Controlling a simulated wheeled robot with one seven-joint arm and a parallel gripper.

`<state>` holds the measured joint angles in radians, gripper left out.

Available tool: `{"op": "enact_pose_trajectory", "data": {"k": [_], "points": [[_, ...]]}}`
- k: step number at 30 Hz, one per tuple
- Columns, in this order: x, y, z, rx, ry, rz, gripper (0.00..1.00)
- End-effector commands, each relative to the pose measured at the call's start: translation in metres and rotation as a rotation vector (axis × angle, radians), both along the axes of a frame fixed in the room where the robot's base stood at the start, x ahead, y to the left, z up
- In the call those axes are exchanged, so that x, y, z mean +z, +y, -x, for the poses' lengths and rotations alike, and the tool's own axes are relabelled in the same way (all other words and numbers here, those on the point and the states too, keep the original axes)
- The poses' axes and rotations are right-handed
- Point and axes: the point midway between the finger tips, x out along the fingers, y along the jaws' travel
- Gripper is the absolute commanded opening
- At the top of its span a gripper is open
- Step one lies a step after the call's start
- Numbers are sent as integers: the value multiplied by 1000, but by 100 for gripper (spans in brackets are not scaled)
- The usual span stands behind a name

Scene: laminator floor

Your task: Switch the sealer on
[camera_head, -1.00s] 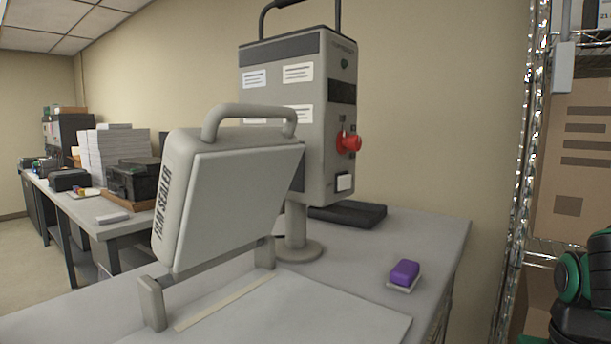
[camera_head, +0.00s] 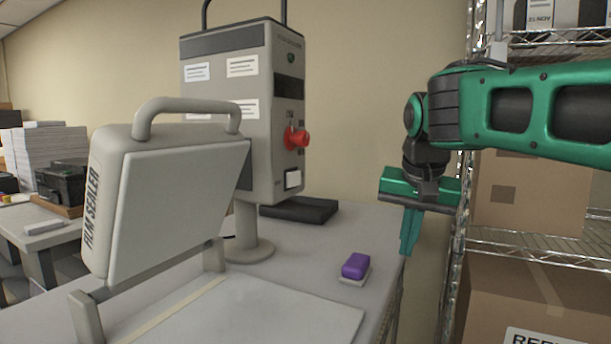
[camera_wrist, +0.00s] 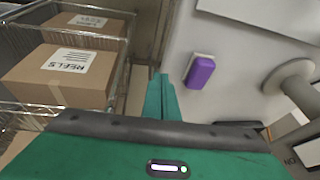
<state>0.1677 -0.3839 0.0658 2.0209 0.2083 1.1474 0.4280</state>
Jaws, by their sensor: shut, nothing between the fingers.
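The film sealer (camera_head: 165,195) stands on the grey table with its lid tilted up and a handle on top. Behind it, its grey control box (camera_head: 228,110) stands on a post. The box's right face carries a red knob (camera_head: 298,138) and, below it, a white rocker switch (camera_head: 292,179). My gripper (camera_head: 408,238) is shut and empty, pointing down near the table's right edge, right of the box and apart from it. In the wrist view its green fingers (camera_wrist: 160,97) are together. The switch's face is not clear in the wrist view.
A purple block (camera_head: 355,266) on a pale base lies on the table between the box and my gripper; it also shows in the wrist view (camera_wrist: 200,71). A wire shelf with cartons (camera_head: 530,195) stands close on the right. A black pad (camera_head: 300,209) lies behind the post.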

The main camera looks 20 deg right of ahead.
Motion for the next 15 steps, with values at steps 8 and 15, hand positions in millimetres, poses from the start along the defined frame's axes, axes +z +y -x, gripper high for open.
{"op": "enact_pose_trajectory", "data": {"k": [8,15], "points": [[144,96,-81,-56,-254,-86,0],[190,132,-94,-76,-330,-148,0]]}}
